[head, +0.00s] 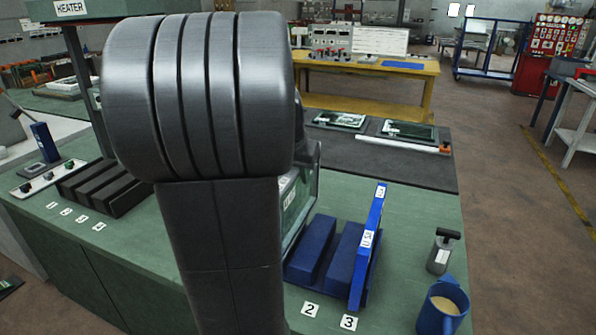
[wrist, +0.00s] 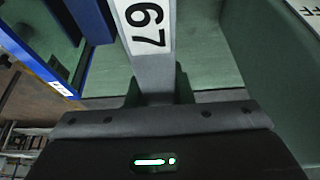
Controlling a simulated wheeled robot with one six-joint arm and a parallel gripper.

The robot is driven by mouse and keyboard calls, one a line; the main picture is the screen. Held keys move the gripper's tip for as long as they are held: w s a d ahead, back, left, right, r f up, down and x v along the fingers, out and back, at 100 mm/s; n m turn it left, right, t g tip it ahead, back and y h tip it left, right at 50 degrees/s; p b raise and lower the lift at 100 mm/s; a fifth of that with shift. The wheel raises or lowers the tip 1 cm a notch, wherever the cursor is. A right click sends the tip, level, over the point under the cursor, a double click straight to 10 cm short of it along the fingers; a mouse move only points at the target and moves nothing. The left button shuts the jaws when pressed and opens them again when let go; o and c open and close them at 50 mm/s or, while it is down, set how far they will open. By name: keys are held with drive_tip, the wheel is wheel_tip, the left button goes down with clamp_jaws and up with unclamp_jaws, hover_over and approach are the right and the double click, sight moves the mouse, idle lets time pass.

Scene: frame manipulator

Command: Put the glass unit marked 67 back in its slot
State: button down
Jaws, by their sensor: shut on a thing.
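In the wrist view the glass unit marked 67 (wrist: 141,22) shows as a pale grey frame edge with a white label. My gripper (wrist: 157,92) is shut on this edge. In the head view my arm hides the gripper and most of the unit; part of a grey-framed pane (head: 309,203) shows just right of the arm, probably the same unit. A blue rack (head: 312,246) with upright blocks stands there, with number cards 2 (head: 310,309) and 3 (head: 348,322) in front. I cannot tell whether the held unit is inside a slot.
A blue-framed unit (head: 369,245) stands upright at the rack's right, by card 3; a blue frame (wrist: 75,42) also shows in the wrist view. A mug (head: 443,308) and a small dark-handled tool (head: 441,252) are to the right. A black rack (head: 105,186) is at left.

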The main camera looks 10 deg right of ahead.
sight(298, 202)
drive_tip(key=shift+f+b, duration=2.9)
drive_tip(key=shift+f, duration=1.45)
drive_tip(key=c, duration=1.2)
unclamp_jaws()
drive_tip(key=shift+f, duration=0.1)
drive_tip(key=v, duration=1.4)
drive_tip(key=shift+s, duration=0.1)
drive_tip(key=shift+f, duration=0.1)
drive_tip(key=x, duration=1.3)
drive_tip(key=shift+w+d+f, duration=0.1)
drive_tip(key=shift+w+f, duration=0.1)
drive_tip(key=shift+f, duration=0.1)
drive_tip(key=shift+r, duration=0.2)
